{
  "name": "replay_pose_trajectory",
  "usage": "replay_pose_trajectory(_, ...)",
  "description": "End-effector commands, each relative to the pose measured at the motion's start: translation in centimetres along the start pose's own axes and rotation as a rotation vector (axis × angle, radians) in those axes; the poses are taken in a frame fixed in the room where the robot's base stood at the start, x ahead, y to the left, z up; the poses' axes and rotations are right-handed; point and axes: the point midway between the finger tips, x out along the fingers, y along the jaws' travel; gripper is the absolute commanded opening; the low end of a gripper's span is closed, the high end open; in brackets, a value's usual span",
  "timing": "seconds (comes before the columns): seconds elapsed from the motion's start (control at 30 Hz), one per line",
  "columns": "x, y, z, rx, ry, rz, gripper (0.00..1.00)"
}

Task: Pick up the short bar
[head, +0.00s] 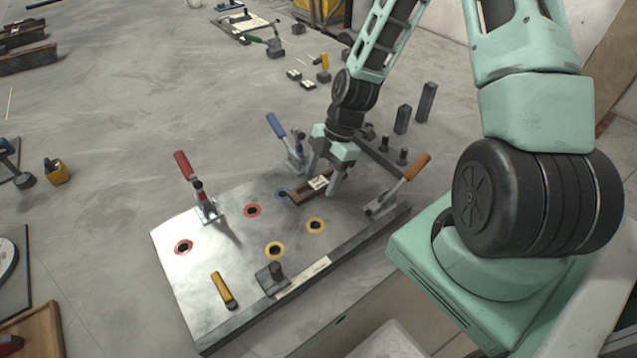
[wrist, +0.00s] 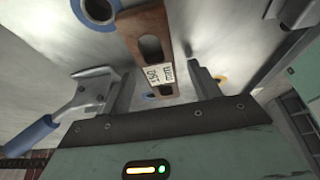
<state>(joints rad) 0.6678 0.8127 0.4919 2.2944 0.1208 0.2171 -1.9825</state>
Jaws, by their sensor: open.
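A brown slotted bar (head: 302,195) with a pale printed label, which looks like the short bar, lies at the right part of the metal plate (head: 205,270). In the wrist view the bar (wrist: 150,28) runs from the top edge down between my fingers, its label reading about "150 mm". My gripper (head: 323,180) is open above the plate, with its fingers on either side of the bar. In the wrist view my gripper (wrist: 161,78) shows a gap on both sides of the bar.
Toggle clamps with a red handle (head: 182,165), a blue handle (head: 276,125) and an orange handle (head: 416,166) stand around the plate. A yellow piece (head: 223,290) and a dark block with a peg (head: 271,275) are at the front. Dark upright blocks (head: 403,119) stand behind.

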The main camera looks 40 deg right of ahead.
Motion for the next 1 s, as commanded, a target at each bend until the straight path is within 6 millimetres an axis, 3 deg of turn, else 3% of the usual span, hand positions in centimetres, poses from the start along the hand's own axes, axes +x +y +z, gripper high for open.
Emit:
replay_pose_trajectory(0.2,0.0,0.0,0.0,0.000,0.000,0.001,0.59)
replay_pose_trajectory(0.4,0.0,0.0,0.0,0.001,0.000,0.000,0.03)
replay_pose_trajectory(0.43,0.0,0.0,0.0,0.001,0.000,0.000,0.00)
replay_pose_trajectory(0.77,-0.7,0.0,-0.3,0.001,0.000,0.001,0.00)
replay_pose_trajectory(1.0,-4.0,0.1,-1.6,0.001,0.000,0.001,0.00)
